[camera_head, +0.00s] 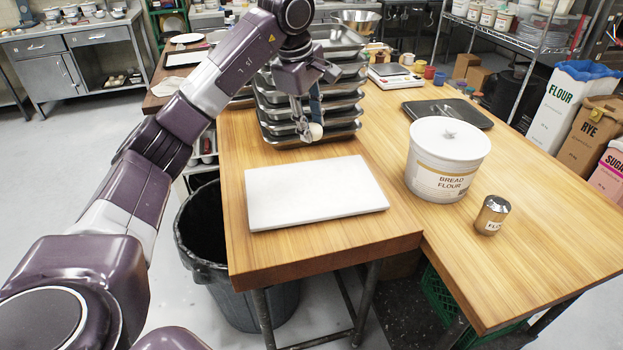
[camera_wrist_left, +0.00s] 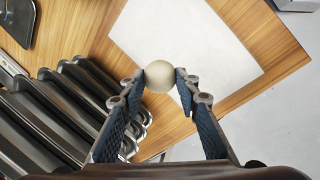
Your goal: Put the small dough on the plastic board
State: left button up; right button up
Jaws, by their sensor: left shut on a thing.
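The small dough (camera_head: 316,131) is a pale round ball. My left gripper (camera_head: 309,130) is shut on it, and the ball also shows between the fingertips in the left wrist view (camera_wrist_left: 159,75). The plastic board (camera_head: 312,195) is a white rectangle lying flat on the wooden table, bare on top. In the head view the gripper and dough are above and beyond the board's far edge, beside the stacked trays. In the left wrist view the board (camera_wrist_left: 195,38) lies past the dough. My right gripper is not in view.
A stack of metal trays (camera_head: 268,119) stands close behind the gripper. A bread flour tub (camera_head: 445,160), a small shaker (camera_head: 492,215) and a dark tray (camera_head: 447,112) are to the right. A black bin (camera_head: 205,245) stands below the table's left edge.

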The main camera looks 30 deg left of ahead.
pick_arm(q)
jog(key=p, duration=0.2)
send_over(313, 186)
jog(key=s, duration=0.1)
notch_tip(313, 186, down, 11)
jog(key=shift+r, duration=0.15)
jog(key=shift+f, duration=0.7)
notch_tip(313, 186, down, 2)
jog(key=shift+s+f, duration=0.1)
jog(key=shift+f, duration=0.35)
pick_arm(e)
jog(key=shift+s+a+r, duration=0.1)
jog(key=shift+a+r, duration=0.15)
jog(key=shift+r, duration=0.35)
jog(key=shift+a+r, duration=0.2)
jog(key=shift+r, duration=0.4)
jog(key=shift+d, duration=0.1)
pick_arm(q)
jog(key=shift+f, duration=0.2)
jog(key=o, duration=0.9)
jog(key=shift+c, duration=0.2)
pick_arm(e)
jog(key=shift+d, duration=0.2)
pick_arm(q)
jog(key=shift+r, duration=0.15)
